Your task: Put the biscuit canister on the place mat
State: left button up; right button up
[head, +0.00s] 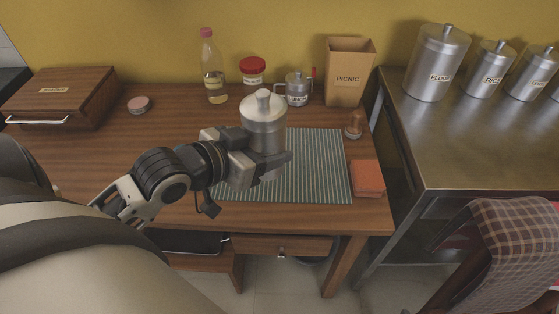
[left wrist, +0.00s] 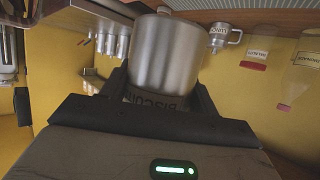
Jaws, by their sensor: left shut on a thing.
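The biscuit canister (head: 263,120) is a steel cylinder with a knobbed lid, upright in the head view. My left gripper (head: 265,165) is shut on it, low on its body. In the left wrist view the canister (left wrist: 165,55) is between the fingers, with its "BISCUIT" label partly hidden by the gripper (left wrist: 158,100). The striped blue-green place mat (head: 320,165) lies on the wooden table, behind and under the canister in the picture. I cannot tell whether the canister's base touches the mat; the gripper hides it. My right gripper is not in view.
A shaker (head: 354,125) and an orange block (head: 367,179) sit right of the mat. A wooden box (head: 65,95) is at left.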

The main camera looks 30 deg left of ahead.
pick_arm(q)
jog(key=shift+a, duration=0.25)
jog(key=shift+w+a, duration=0.15)
jog(key=shift+w, duration=0.2)
jog(key=w+f, duration=0.3)
jog(key=w, duration=0.1)
jog(key=w+a+f+b, duration=0.1)
jog(key=w+f, duration=0.2)
jog(key=w, duration=0.1)
jog(key=w+f, duration=0.3)
jog(key=w, duration=0.1)
jog(key=shift+w+a+b, duration=0.2)
jog(key=shift+w+b, duration=0.05)
jog(key=shift+b, duration=0.15)
jog(key=f, duration=0.3)
jog(key=shift+w, duration=0.3)
jog(key=shift+f+b, duration=0.3)
jog(key=shift+f, duration=0.1)
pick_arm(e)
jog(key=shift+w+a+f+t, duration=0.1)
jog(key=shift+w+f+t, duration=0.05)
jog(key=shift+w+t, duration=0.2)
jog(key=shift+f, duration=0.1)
